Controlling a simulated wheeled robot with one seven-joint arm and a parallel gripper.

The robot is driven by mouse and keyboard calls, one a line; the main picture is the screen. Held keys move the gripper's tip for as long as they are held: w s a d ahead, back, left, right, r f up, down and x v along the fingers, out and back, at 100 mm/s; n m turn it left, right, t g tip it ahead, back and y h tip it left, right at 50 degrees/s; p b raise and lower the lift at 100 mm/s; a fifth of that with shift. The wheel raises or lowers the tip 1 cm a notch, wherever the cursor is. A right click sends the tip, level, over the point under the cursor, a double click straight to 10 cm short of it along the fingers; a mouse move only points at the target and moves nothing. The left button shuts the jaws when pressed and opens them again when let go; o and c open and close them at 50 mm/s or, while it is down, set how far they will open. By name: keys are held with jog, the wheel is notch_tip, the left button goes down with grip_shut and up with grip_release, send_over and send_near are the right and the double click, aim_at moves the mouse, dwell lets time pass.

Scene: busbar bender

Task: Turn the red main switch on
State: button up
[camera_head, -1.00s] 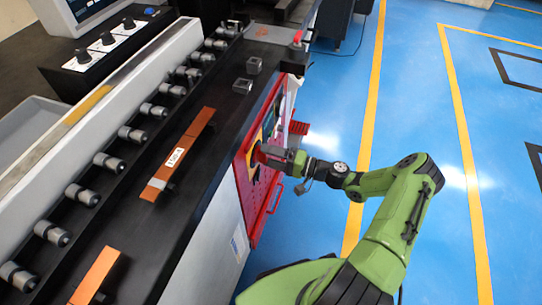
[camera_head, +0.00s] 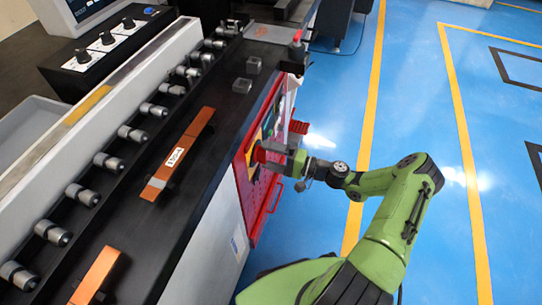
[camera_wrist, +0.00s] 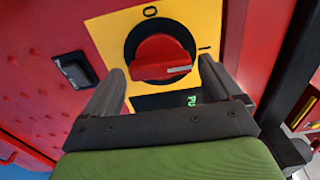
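The red main switch (camera_wrist: 162,58) is a round red knob on a black ring and yellow plate (camera_wrist: 105,32). Its white pointer line points right, towards the dash mark at the plate's right side; the O mark is at the top. In the head view the red knob (camera_head: 260,154) shows on the machine's side. My gripper (camera_wrist: 163,72) is open, with one finger on each side of the knob's lower part; it does not appear to grip it. In the head view my gripper (camera_head: 277,156) is at the panel, partly hiding it.
A small display (camera_wrist: 190,100) with green characters is lit below the knob. A black rocker switch (camera_wrist: 75,70) is to its left on the red panel. A red handle (camera_head: 274,198) sticks out below my gripper. The blue floor on the right is clear.

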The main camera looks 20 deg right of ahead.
jog(key=shift+o, duration=0.3)
jog(key=p+v, duration=0.1)
jog(key=v, duration=1.4)
jog(key=shift+s+d, duration=0.25)
jog(key=shift+d, duration=0.05)
jog(key=shift+r, duration=0.1)
jog(key=s+a+r+n+g+h+p, duration=0.25)
jog(key=a+r+g+h, duration=0.3)
jog(key=r, duration=0.55)
jog(key=s+a+r+n+g+h+p, duration=0.1)
jog(key=a+r+n+g+h+p, duration=0.4)
jog(key=r, duration=0.6)
jog(key=s+a+r+t+h+p, duration=0.3)
jog(key=s+r+t+h+p, duration=0.1)
jog(key=s+r, duration=1.1)
jog(key=shift+s+r+t, duration=0.2)
jog(key=shift+r+t, duration=0.25)
jog(key=shift+t, duration=0.3)
